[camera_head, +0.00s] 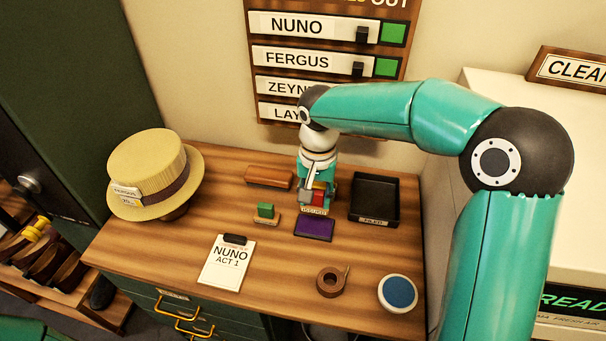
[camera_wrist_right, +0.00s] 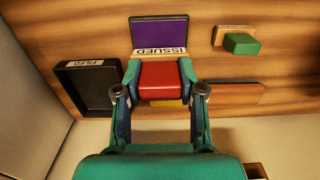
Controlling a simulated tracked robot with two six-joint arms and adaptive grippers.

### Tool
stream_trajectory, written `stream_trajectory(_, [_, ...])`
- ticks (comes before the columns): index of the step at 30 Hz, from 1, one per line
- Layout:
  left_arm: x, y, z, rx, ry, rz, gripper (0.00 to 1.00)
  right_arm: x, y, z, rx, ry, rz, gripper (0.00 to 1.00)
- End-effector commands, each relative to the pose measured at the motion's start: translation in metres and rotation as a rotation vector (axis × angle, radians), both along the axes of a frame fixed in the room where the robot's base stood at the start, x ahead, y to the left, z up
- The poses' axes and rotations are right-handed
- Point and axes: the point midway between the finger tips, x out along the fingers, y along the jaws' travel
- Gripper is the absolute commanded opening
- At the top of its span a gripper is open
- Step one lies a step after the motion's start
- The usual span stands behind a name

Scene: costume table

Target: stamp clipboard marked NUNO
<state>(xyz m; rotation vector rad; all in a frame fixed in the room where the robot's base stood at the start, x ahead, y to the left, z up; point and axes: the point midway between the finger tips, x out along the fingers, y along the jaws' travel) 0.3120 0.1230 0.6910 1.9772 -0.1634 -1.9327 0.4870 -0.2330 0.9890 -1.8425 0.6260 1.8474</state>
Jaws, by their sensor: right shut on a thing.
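The clipboard (camera_head: 227,264) marked NUNO, ACT 1 lies flat at the front left of the table, its dark clip at the top. My right gripper (camera_head: 316,190) is shut on a red stamp (camera_wrist_right: 160,78), with one finger on each side of it in the wrist view. A pale strip reading ISSUED shows at the stamp's front. The purple ink pad (camera_head: 314,229) lies just in front of the held stamp. I cannot tell whether the stamp touches the table. A green stamp (camera_head: 266,211) stands left of the pad. My left gripper is not in view.
A black tray (camera_head: 375,217) labelled FILED stands right of the stamp. A wooden block (camera_head: 268,177) lies behind the green stamp. A tape roll (camera_head: 330,282) and a round blue-topped item (camera_head: 399,292) are at front right. A straw hat (camera_head: 150,170) stands at left.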

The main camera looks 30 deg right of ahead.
Motion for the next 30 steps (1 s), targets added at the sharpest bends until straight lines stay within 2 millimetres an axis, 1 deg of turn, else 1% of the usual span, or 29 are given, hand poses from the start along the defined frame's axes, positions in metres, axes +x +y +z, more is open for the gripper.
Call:
stream_trajectory(4, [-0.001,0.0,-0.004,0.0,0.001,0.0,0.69,-0.001,-0.003,-0.005,-0.001,0.001,-0.006,0.17])
stream_trajectory(8, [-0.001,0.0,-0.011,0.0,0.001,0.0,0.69,0.0,-0.001,-0.014,0.0,0.001,-0.002,0.17])
stream_trajectory(18, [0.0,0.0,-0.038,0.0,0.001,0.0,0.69,0.002,0.003,-0.048,0.0,0.001,0.007,0.17])
stream_trajectory(21, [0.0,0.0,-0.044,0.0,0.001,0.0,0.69,0.003,0.004,-0.055,0.0,0.001,0.009,0.17])
stream_trajectory(25, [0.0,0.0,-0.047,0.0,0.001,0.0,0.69,0.003,0.004,-0.06,0.0,0.001,0.01,0.17])
stream_trajectory(30, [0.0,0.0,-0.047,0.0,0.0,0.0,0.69,0.003,0.004,-0.061,0.0,0.001,0.011,0.17])
